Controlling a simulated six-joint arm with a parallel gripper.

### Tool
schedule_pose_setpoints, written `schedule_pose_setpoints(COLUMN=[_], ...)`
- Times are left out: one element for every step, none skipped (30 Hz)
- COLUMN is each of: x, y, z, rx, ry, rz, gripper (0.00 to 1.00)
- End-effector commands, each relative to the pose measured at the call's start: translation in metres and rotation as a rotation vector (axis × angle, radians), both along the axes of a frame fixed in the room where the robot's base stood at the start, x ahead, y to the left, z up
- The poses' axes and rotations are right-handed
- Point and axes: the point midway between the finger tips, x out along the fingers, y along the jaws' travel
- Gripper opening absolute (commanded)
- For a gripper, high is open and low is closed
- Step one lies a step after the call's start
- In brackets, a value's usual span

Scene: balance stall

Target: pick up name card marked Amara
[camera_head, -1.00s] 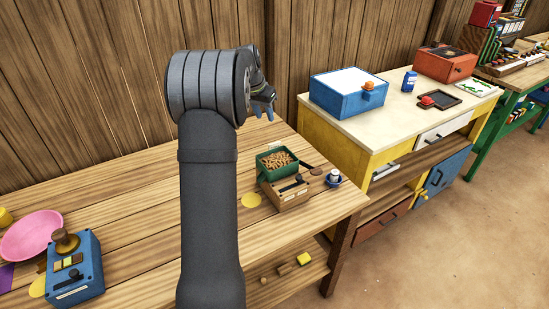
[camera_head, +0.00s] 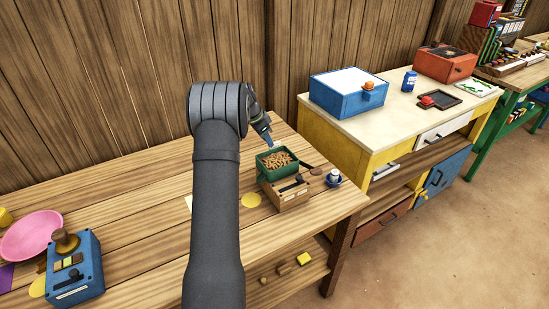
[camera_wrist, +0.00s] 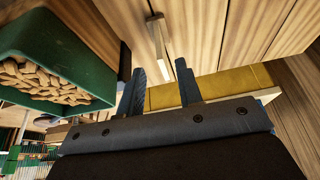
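No readable name Amara shows in either view. Small white labels (camera_head: 296,193) are on the front of a wooden box (camera_head: 276,199), too small to read. A pale flat patch (camera_head: 188,202) lies on the table, partly hidden by my arm; I cannot tell whether it is a card. My gripper (camera_head: 268,143) is above and behind the green tray (camera_head: 263,172) of brown pieces. In the wrist view, my gripper (camera_wrist: 163,78) has its two blue fingers apart with nothing held between them. A thin pale upright piece (camera_wrist: 159,42) appears beyond the fingertips.
The green tray (camera_wrist: 70,45) is close at left in the wrist view. A yellow strip (camera_wrist: 225,85) with a pale edge lies at right. A blue dish (camera_head: 333,182) with a small jar and a dark spoon (camera_head: 313,168) are near the box. Left of my arm, the table's middle is mostly clear.

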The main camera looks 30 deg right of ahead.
Motion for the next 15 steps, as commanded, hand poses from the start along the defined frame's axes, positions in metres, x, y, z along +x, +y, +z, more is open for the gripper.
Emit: schedule_pose_setpoints(x=[-0.001,-0.001,0.0,0.0,0.0,0.0,0.0,0.0,0.0,-0.001,0.0,0.0,0.0,0.0,0.0], y=[-0.003,-0.005,-0.007,-0.009,-0.01,-0.01,-0.011,-0.012,-0.012,-0.013,-0.014,-0.016,-0.017,-0.019,-0.022], z=[-0.01,-0.014,-0.018,-0.021,-0.023,-0.026,-0.027,-0.028,-0.029,-0.03,-0.032,-0.034,-0.037,-0.041,-0.046], rx=[0.001,0.001,0.0,0.0,0.0,0.0,0.0,0.0,0.0,0.0,0.0,0.0,0.0,0.0,0.0], ry=[0.003,0.002,0.001,0.0,0.0,0.001,0.001,0.001,0.0,0.0,0.001,0.001,0.001,0.001,0.001], rz=[-0.001,0.0,0.001,0.001,0.001,0.001,0.001,0.001,0.001,0.001,0.001,0.001,0.0,0.0,0.001], gripper=[0.33,0.33,0.33,0.33,0.33,0.33,0.33,0.33,0.33,0.33,0.33,0.33,0.33,0.33,0.33])
